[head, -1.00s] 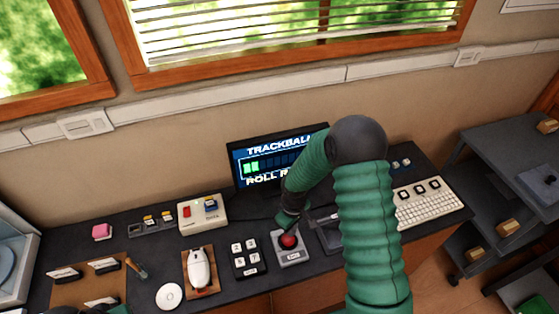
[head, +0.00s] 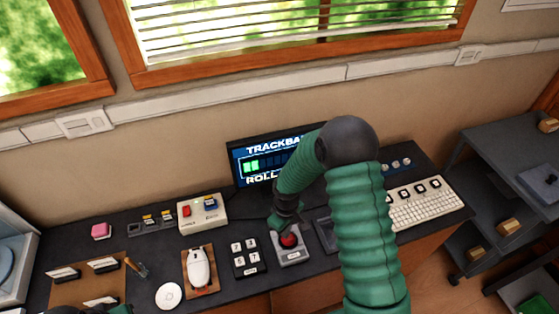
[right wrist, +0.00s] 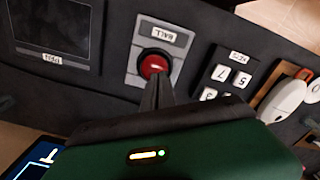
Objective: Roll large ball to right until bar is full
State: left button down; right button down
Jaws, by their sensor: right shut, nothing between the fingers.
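The red ball (head: 289,241) sits in a light grey housing on the dark desk; it also shows in the right wrist view (right wrist: 153,65), where its label reads BALL. My right gripper (head: 284,230) is shut and empty, its fingertips at the ball; whether they touch it I cannot tell. The screen (head: 262,165) behind shows TRACKBALL, a bar with two green segments lit at its left end, and part of ROLL; my right arm covers its right side. A small part of my left arm (head: 120,309) shows at the bottom left edge; its fingers are not clear.
A number keypad (head: 246,257) and a white mouse (head: 199,268) lie left of the ball. A dark pad (head: 325,236) is just right of it, partly behind my arm. A white keyboard (head: 425,205) lies farther right.

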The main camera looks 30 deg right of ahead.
jog(key=shift+f+b, duration=0.3)
jog(key=shift+f, duration=0.15)
jog(key=shift+d+r, duration=0.1)
jog(key=shift+d, duration=0.05)
jog(key=shift+s+d+p, duration=0.3)
jog(key=shift+d+p, duration=0.4)
jog(key=shift+d, duration=0.2)
dwell(0.4)
jog(key=shift+r+p, duration=0.6)
jog(key=shift+p, duration=0.15)
jog(key=shift+w+a, duration=0.15)
jog(key=shift+a, duration=0.4)
jog(key=shift+w+a, duration=0.15)
jog(key=shift+a, duration=0.4)
